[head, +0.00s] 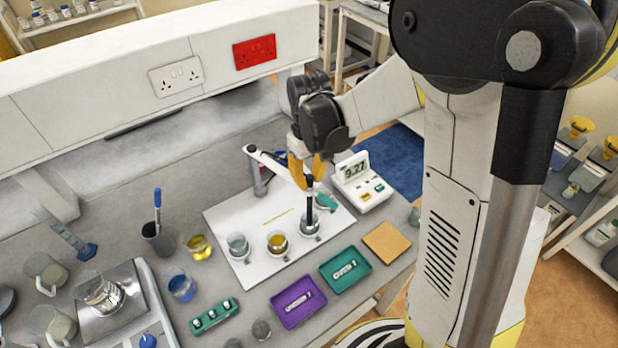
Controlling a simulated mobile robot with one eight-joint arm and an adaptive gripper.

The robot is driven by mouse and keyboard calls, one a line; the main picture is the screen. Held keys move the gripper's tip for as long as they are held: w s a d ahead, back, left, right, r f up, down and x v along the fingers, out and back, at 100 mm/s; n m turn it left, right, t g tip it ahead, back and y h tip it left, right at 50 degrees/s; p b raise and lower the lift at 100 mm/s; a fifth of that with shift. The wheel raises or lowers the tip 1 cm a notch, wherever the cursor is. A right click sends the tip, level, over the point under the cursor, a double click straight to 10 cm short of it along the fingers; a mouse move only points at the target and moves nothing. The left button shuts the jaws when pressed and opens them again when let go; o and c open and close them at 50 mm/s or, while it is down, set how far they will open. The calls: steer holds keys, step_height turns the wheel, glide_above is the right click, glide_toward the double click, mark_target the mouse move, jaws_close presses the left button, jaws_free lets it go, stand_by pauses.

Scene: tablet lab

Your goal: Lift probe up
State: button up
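The probe (309,205) is a dark upright rod on the white mat (232,205). Its lower end is in or just over the rightmost glass beaker (309,229); I cannot tell which. A white holder arm (273,163) reaches to the probe's top from a post at the left. My gripper (305,181) points down, with its yellow fingers at the probe's top, one on each side. Whether the fingers touch or grip it is not clear, as the contact is small and partly hidden.
A beaker with yellow liquid (277,244) and a clear one (238,246) stand left of the probe. A meter reading 9.27 (361,180) is at the right. Purple (298,301) and green (345,269) trays lie in front. The white wall panel (120,85) rises behind.

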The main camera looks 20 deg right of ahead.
jaws_close()
step_height(320, 180, up, 8)
steer(key=p, duration=0.4)
steer(key=o, duration=0.6)
jaws_free()
steer(key=shift+o, duration=0.2)
step_height(320, 180, up, 12)
